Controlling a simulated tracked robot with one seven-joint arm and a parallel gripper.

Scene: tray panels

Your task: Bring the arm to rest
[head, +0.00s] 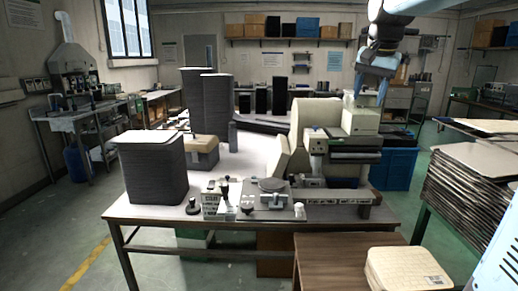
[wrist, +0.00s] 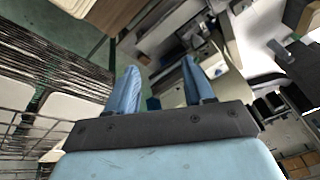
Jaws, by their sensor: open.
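My gripper (head: 372,91) hangs in the air at the upper right of the head view, above and behind the cream machine on the table. Its blue fingers point down. In the wrist view my gripper (wrist: 157,88) shows two blue fingers spread apart with nothing between them. The gripper is open, empty and touching nothing that I can see.
A table (head: 245,214) bears a dark stack (head: 153,170), small instruments and a cream machine (head: 317,117). A stack of trays (head: 470,190) stands at the right. A wooden stand (head: 335,266) holds a cream box (head: 407,269) in front. Floor at the left is clear.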

